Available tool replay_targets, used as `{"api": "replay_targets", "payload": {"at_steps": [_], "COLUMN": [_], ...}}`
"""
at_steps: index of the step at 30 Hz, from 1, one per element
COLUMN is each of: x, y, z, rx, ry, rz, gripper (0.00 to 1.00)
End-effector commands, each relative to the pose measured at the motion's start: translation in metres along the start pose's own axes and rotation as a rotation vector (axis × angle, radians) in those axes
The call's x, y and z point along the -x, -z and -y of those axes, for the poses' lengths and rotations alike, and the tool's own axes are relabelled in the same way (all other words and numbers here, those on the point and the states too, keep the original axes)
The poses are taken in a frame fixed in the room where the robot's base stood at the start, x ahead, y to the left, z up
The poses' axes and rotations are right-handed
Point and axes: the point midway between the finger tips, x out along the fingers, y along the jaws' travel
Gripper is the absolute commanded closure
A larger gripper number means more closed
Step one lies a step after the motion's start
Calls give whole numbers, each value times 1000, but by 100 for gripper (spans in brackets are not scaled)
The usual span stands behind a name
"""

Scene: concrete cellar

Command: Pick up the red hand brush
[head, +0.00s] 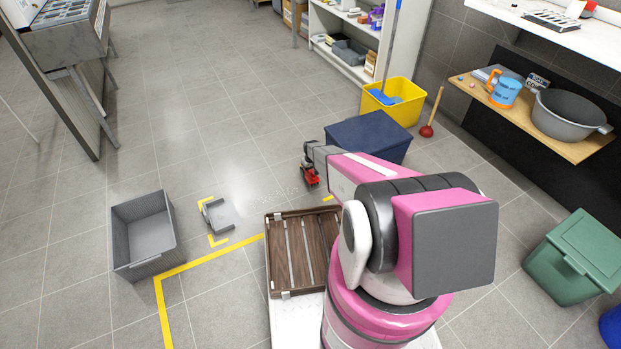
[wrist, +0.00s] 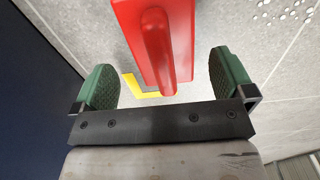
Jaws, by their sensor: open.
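The red hand brush (wrist: 155,40) fills the top middle of the wrist view, its raised handle pointing down the picture. My gripper (wrist: 162,85) is open, with one green-padded finger on each side of the brush and a visible gap at both sides. In the head view the brush (head: 311,178) is a small red shape just below my gripper (head: 308,166), beside the blue box. My arm hides part of the area around it. I cannot tell the exact height of the gripper over the brush.
A navy blue box (head: 368,132) stands close right of the gripper. A grey dustpan (head: 219,216) lies on the floor within yellow corner marks. A grey crate (head: 146,256), a brown slatted crate (head: 275,262) and a yellow bucket (head: 409,98) are around. White specks lie near the brush.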

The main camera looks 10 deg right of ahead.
Motion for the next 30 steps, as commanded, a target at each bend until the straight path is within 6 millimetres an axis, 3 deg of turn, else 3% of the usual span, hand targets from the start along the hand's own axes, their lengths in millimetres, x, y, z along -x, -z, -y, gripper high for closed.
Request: {"api": "replay_targets", "payload": {"at_steps": [7,15,16,20,23,30], "x": [-36,-40,-40,-40,-40,-38], "y": [1,0,0,0,0,0], "z": [2,3,3,3,3,3], "rx": [0,0,0,0,0,0], "ry": [0,0,0,0,0,0], "rz": [1,0,0,0,0,0], "gripper": [0,0,6,49,55,55]}}
